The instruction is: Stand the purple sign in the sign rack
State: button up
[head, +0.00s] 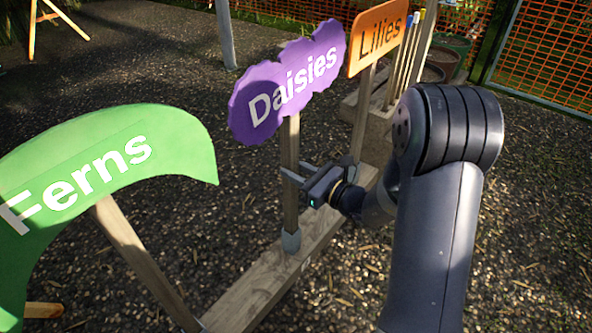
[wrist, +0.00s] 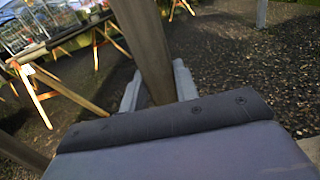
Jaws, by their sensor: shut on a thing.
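The purple sign (head: 288,80) reads "Daisies" and stands nearly upright on a wooden post (head: 291,212). My gripper (head: 292,176) is shut on this post below the sign's panel. In the wrist view the post (wrist: 143,45) runs between the two grey fingers of my gripper (wrist: 157,90). The sign rack (head: 247,299) is a long wooden beam on the ground. The post's lower end meets a grey socket (head: 291,241) on the beam; how deep it sits inside is hidden.
A tilted green "Ferns" sign (head: 105,160) stands at the near left, its post meeting the beam. An orange "Lilies" sign (head: 378,36) stands behind the purple one. Several colour-tipped stakes (head: 408,50) and pots (head: 447,58) are at the back, before an orange mesh fence (head: 550,60).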

jog(key=o, duration=1.1)
jog(key=shift+f, duration=0.15)
jog(key=shift+o, duration=0.2)
jog(key=p+v, duration=0.2)
jog(key=v, duration=0.8)
jog(key=shift+s+d, duration=0.3)
jog(key=x, duration=0.3)
jog(key=b+x, duration=0.1)
jog(key=x, duration=0.7)
jog(key=shift+r, duration=0.3)
jog(key=shift+d+r, duration=0.1)
jog(key=shift+r, duration=0.25)
jog(key=shift+f, duration=0.15)
